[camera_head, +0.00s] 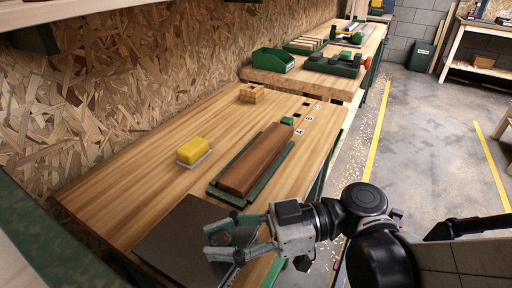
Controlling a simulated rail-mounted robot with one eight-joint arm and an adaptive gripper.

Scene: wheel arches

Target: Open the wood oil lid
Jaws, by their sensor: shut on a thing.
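My gripper (213,241) is at the bottom centre, over a dark grey flat sheet (172,238) at the near end of the wooden bench. Its two green-tipped fingers point left, one on each side of a small dark round thing (222,238), and are shut on it. This may be the wood oil lid, but it is too dark and small to be sure. No label shows. I cannot tell whether it is apart from a container below.
On the bench (130,170), a brown wooden beam (257,160) lies in a green tray (224,194). A yellow block (193,149) sits to its left. A small wooden block (251,94) stands farther back. A second bench holds a green bin (272,62). Bare bench lies at left.

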